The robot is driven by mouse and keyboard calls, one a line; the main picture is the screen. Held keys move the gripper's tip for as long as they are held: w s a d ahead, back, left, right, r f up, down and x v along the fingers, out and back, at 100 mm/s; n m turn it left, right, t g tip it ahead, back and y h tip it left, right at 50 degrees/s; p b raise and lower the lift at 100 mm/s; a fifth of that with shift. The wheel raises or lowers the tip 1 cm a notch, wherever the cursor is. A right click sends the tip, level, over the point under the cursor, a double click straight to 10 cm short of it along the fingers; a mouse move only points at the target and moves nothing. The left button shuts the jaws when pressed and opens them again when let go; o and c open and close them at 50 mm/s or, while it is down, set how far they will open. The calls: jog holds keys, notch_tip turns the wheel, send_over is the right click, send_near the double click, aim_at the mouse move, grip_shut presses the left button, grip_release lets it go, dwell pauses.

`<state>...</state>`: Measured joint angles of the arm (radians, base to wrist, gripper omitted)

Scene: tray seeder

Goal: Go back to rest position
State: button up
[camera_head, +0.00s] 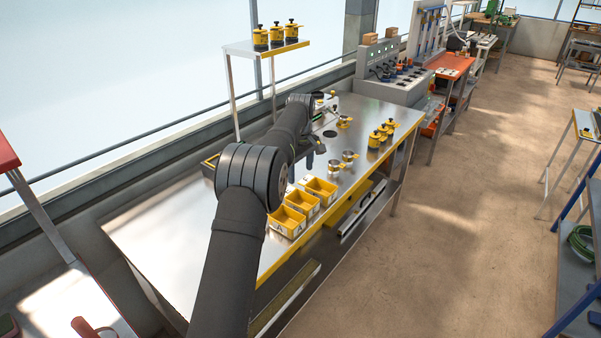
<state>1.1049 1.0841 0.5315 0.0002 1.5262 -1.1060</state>
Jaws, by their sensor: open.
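My arm reaches from the bottom of the head view over the metal workbench (165,222). My gripper (314,151) is small and dark at the arm's far end, partly hidden by the forearm. It hangs above the middle of the bench, behind the yellow bins, and is open. I see nothing held in it, though the view is small.
Yellow bins (287,222) line the bench's front edge. Small metal cups (348,156) and yellow-black canisters (375,140) stand farther right. A raised shelf (240,48) carries more canisters. A grey machine (380,90) stands at the far end. The bench's left part is clear.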

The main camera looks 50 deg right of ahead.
jog(key=shift+f, duration=0.1)
notch_tip(320, 180, down, 13)
jog(key=shift+r, duration=0.2)
notch_tip(320, 180, up, 3)
jog(key=shift+r, duration=0.65)
jog(key=shift+f, duration=0.1)
